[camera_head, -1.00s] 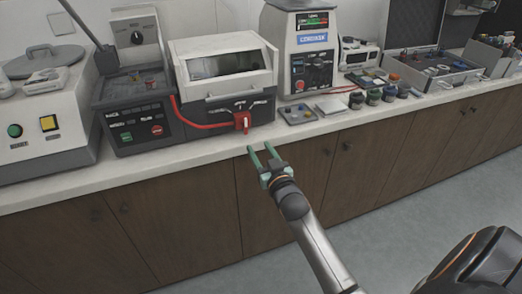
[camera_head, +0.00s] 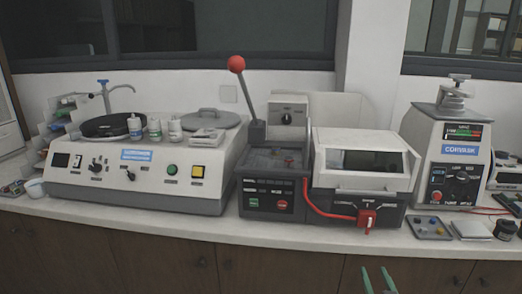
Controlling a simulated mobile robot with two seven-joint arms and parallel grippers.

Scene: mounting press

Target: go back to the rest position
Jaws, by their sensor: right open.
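My right gripper (camera_head: 376,277) shows only as two green fingers at the bottom edge of the view. The fingers are apart with nothing between them, in front of the wooden cabinet doors and below the counter edge. The rest of that gripper and its arm are out of the picture. My left gripper is not in view. The mounting press (camera_head: 447,150), a white machine with a red and green display, stands on the counter at the right, well apart from the gripper.
The white counter (camera_head: 310,228) runs across the view. On it stand a polishing machine (camera_head: 134,180), a unit with a red-knobbed lever (camera_head: 237,66), a white-lidded box machine (camera_head: 361,160) with a red plug (camera_head: 367,218), and a small tray (camera_head: 428,227). Cabinets are below.

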